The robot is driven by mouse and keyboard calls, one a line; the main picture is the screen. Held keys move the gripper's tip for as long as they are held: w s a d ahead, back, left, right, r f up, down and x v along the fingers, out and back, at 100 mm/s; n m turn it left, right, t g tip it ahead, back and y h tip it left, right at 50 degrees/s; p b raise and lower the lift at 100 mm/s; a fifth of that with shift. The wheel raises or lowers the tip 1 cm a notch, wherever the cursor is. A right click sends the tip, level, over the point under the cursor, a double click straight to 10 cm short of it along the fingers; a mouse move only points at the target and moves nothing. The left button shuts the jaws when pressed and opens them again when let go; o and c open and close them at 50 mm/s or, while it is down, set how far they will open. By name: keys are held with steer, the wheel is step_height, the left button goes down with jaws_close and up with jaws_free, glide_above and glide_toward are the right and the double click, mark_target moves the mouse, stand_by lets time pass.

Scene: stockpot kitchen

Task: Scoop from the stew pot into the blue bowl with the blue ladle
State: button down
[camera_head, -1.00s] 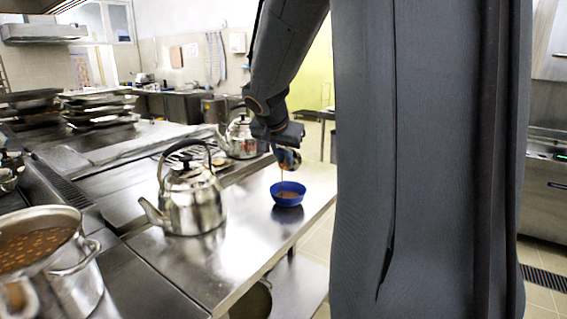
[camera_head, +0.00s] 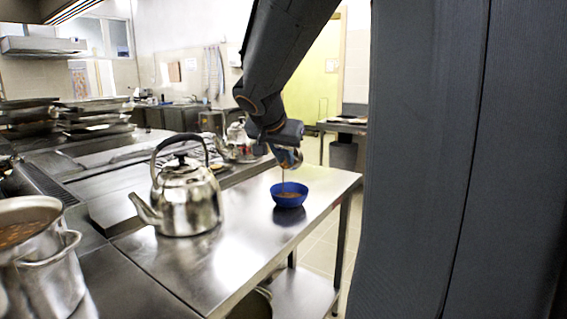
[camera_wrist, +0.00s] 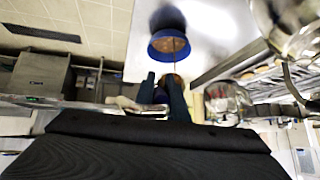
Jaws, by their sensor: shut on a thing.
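The blue bowl (camera_head: 289,196) stands upright on the steel counter right of the near kettle, with brown stew inside. It also shows in the wrist view (camera_wrist: 160,43). My gripper (camera_head: 287,152) is above the bowl, shut on the blue ladle (camera_wrist: 161,97), which is mostly hidden by the fingers and small in view. A thin brown stream falls from the ladle into the bowl, seen in both views. The steel stew pot (camera_head: 58,284) is at the lower left, partly cut off, with brown stew in it.
A steel kettle (camera_head: 188,205) stands left of the bowl; a second kettle (camera_head: 238,140) stands farther back. Stacked trays (camera_head: 97,116) lie at the back left. The steel counter (camera_head: 250,238) is clear in front of the bowl, with its edge to the right.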

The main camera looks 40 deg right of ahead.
steer(key=shift+s+a+f+t+h+b, duration=0.15)
steer(key=shift+a+f+h+b, duration=0.25)
steer(key=shift+b, duration=1.7)
steer(key=shift+a+f+t+h+b, duration=0.15)
steer(key=shift+f+b, duration=0.4)
steer(key=shift+b, duration=1.6)
steer(key=shift+s+a+f+t+h+b, duration=0.15)
steer(key=shift+f+h+b, duration=0.3)
steer(key=shift+b, duration=1.65)
step_height(320, 180, down, 9)
steer(key=a+n+t+h+b, duration=0.1)
steer(key=t+h+b, duration=0.2)
steer(key=h+b, duration=0.3)
steer(key=b, duration=0.5)
steer(key=shift+s+a, duration=0.2)
steer(key=shift+r, duration=0.1)
steer(key=d+r+g+y+p, duration=0.1)
steer(key=r+y+p, duration=0.2)
steer(key=p, duration=1.1)
steer(key=w+d+r+m+g+y+p, duration=0.1)
steer(key=r+p, duration=0.5)
steer(key=p, duration=0.8)
steer(key=d+r+g+y+p, duration=0.2)
steer(key=r+y+p, duration=0.3)
steer(key=p, duration=0.9)
steer(key=shift+w+d+r+g+y, duration=0.15)
steer(key=shift+r+g+y, duration=0.15)
steer(key=shift+y, duration=0.2)
